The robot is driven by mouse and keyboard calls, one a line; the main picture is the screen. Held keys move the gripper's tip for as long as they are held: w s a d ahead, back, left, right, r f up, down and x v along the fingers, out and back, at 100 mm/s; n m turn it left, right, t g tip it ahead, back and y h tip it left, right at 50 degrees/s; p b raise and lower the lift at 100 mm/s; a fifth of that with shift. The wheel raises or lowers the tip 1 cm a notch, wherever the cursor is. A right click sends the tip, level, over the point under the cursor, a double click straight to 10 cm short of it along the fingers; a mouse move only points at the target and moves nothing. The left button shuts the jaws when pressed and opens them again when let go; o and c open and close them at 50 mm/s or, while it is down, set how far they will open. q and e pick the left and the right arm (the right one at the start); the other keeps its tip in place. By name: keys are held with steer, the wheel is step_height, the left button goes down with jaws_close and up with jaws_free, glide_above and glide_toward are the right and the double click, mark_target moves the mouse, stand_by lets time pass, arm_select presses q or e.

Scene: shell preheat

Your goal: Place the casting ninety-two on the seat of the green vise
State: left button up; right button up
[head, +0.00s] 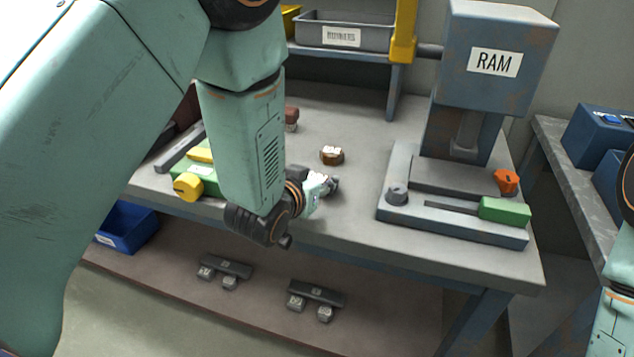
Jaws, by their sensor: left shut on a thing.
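My left gripper (326,187) is shut and low over the front of the bench, at the end of my arm. What it holds is mostly hidden by the gripper itself, and I cannot read a number on it. A green vise (203,178) with a yellow knob stands at the bench's left front, to the left of my gripper. My forearm hides part of the vise, and its seat cannot be made out. A small brown casting (332,156) with a white label stands on the bench just behind my gripper. My right gripper is out of view.
A grey press marked RAM (494,62), with a green block and orange knob, stands at right. A reddish-brown piece (291,117) is behind my forearm. A grey bin (343,36) sits on the rear shelf. Dark holders (317,293) and a blue bin (126,229) are below.

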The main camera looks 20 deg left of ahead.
arm_select(q)
steer(key=shift+w+f, duration=0.1)
steer(key=shift+f, duration=0.1)
steer(key=o, duration=1.2)
steer(key=shift+f, duration=0.1)
steer(key=shift+o, duration=0.7)
